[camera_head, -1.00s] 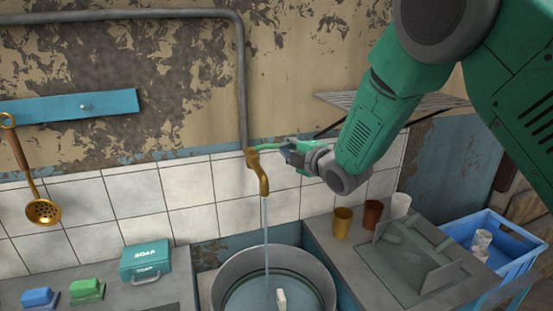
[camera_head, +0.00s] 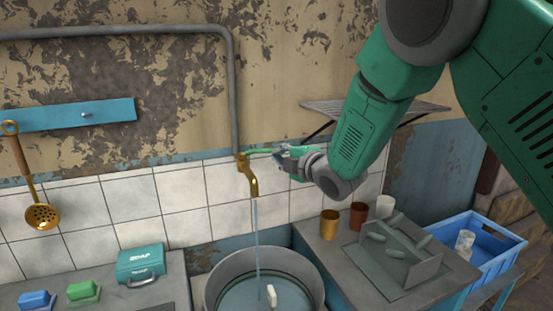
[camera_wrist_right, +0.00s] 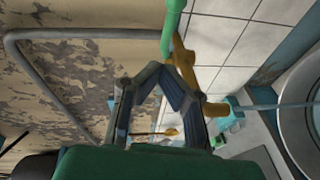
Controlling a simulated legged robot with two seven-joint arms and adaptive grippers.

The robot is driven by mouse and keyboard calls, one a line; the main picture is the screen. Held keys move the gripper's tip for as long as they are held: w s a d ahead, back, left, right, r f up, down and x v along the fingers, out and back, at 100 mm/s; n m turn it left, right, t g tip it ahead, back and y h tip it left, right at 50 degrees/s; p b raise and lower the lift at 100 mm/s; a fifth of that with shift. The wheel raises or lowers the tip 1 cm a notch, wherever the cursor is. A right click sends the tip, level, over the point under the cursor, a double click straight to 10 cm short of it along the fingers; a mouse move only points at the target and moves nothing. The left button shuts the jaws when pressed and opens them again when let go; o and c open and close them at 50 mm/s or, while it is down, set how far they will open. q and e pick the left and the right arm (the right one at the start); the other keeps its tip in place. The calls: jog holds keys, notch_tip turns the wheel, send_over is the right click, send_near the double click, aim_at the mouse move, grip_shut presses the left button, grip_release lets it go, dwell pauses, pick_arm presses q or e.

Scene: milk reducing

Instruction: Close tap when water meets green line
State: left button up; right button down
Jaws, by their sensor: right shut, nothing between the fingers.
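The brass tap (camera_head: 250,178) with a green handle (camera_head: 262,151) is on the wall pipe. A thin water stream (camera_head: 257,232) runs from it into a round grey basin (camera_head: 214,286). Water (camera_head: 245,300) stands in the basin with a small white piece (camera_head: 271,295) in it. I cannot make out a green line. My right gripper (camera_head: 282,157) is shut and empty beside the right end of the handle; contact is unclear. In the right wrist view its fingertips (camera_wrist_right: 162,72) come together near the green handle (camera_wrist_right: 172,28) and the tap (camera_wrist_right: 186,68). My left gripper is out of view.
Right of the basin stand several cups, including a gold one (camera_head: 329,225), a grey rack (camera_head: 400,262) and a blue crate (camera_head: 485,258).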

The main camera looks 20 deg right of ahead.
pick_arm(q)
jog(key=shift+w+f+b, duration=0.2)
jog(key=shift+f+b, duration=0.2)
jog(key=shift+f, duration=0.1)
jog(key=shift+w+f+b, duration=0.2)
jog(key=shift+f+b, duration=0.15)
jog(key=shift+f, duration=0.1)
pick_arm(e)
jog(key=s+d, duration=0.4)
jog(key=s, duration=0.2)
jog(key=shift+s+r, duration=0.15)
jog(key=shift+r, duration=0.1)
jog(key=shift+d, duration=0.15)
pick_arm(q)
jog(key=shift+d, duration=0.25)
pick_arm(e)
jog(key=shift+d+f, duration=0.15)
jog(key=shift+d, duration=0.2)
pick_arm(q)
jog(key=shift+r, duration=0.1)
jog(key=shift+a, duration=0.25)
pick_arm(e)
jog(key=shift+a, duration=0.35)
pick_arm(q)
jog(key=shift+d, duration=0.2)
pick_arm(e)
jog(key=shift+d, duration=0.25)
jog(key=shift+a, duration=0.1)
dwell(2.5)
